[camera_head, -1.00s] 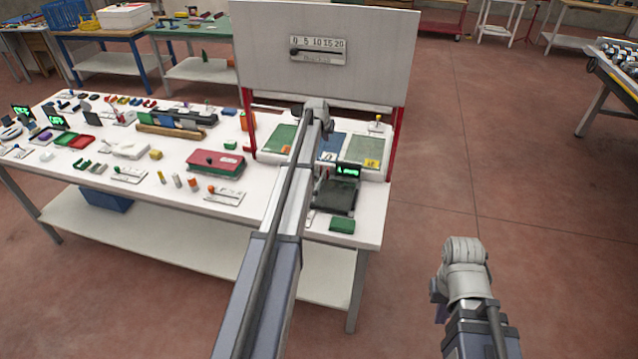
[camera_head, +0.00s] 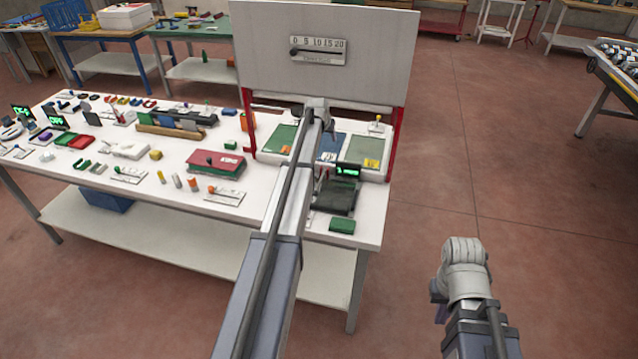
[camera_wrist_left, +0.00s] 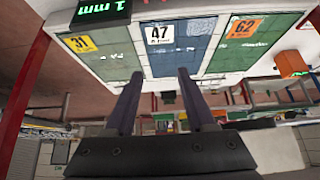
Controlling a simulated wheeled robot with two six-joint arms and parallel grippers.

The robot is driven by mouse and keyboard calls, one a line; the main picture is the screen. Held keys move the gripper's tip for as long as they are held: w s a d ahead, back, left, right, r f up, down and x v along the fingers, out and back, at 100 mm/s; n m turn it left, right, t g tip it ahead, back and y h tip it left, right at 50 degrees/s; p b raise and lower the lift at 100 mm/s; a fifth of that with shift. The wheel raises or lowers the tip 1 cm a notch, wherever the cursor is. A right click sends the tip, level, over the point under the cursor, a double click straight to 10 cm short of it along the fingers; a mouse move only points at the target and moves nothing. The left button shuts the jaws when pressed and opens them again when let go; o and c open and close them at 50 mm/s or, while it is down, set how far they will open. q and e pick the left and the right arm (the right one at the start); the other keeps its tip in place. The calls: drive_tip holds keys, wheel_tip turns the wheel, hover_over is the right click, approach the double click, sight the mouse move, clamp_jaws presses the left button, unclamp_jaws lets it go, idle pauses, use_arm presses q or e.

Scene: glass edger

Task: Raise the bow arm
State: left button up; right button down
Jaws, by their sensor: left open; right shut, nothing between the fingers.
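No part is clearly marked as the bow arm. A grey board (camera_head: 400,60) on red posts carries a scale plate (camera_head: 318,50) from 0 to 20, with a dark bar and a knob at its left end under the numbers. My left arm reaches over the table; its wrist (camera_head: 318,108) is in front of the coloured panels, hiding the fingers in the head view. In the left wrist view my left gripper (camera_wrist_left: 159,73) is open and empty, below the blue panel (camera_wrist_left: 172,57) marked 47. My right gripper (camera_head: 440,311) hangs over the floor, mostly hidden by its wrist.
A green panel (camera_wrist_left: 102,48) marked 31 and another marked 62 (camera_wrist_left: 240,45) flank the blue one. A dark device with a green display (camera_head: 347,171) stands close to my left forearm. The white table (camera_head: 140,190) holds many small parts.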

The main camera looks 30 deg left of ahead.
use_arm(q)
drive_tip(key=shift+s, duration=0.1)
drive_tip(key=s+d+r+p, duration=0.1)
drive_tip(key=s+r+p, duration=0.2)
drive_tip(key=s, duration=0.3)
drive_tip(key=shift+s+d, duration=0.3)
drive_tip(key=shift+s, duration=0.05)
idle(0.4)
drive_tip(key=s+d+f+m+g+h+b, duration=0.1)
drive_tip(key=s+d+f, duration=0.1)
drive_tip(key=s+d, duration=0.5)
drive_tip(key=s+d+f+m+g+b, duration=0.1)
drive_tip(key=s+d+f, duration=0.15)
drive_tip(key=d, duration=0.75)
drive_tip(key=s+d+f+m+g+h+b, duration=0.1)
drive_tip(key=s+d, duration=0.4)
drive_tip(key=d, duration=0.4)
drive_tip(key=s+d+f+m+g, duration=0.1)
drive_tip(key=s+d, duration=0.3)
drive_tip(key=s, duration=0.4)
drive_tip(key=s+d+f+m+g+y+b, duration=0.1)
drive_tip(key=s+d, duration=0.4)
drive_tip(key=s, duration=0.3)
drive_tip(key=s+d+f+m+g+b, duration=0.1)
drive_tip(key=s+d+g, duration=0.1)
drive_tip(key=s+d, duration=0.3)
drive_tip(key=s, duration=0.3)
drive_tip(key=shift+s+f+m+y, duration=0.2)
drive_tip(key=shift+f+m+y, duration=0.1)
drive_tip(key=shift+f+y, duration=0.1)
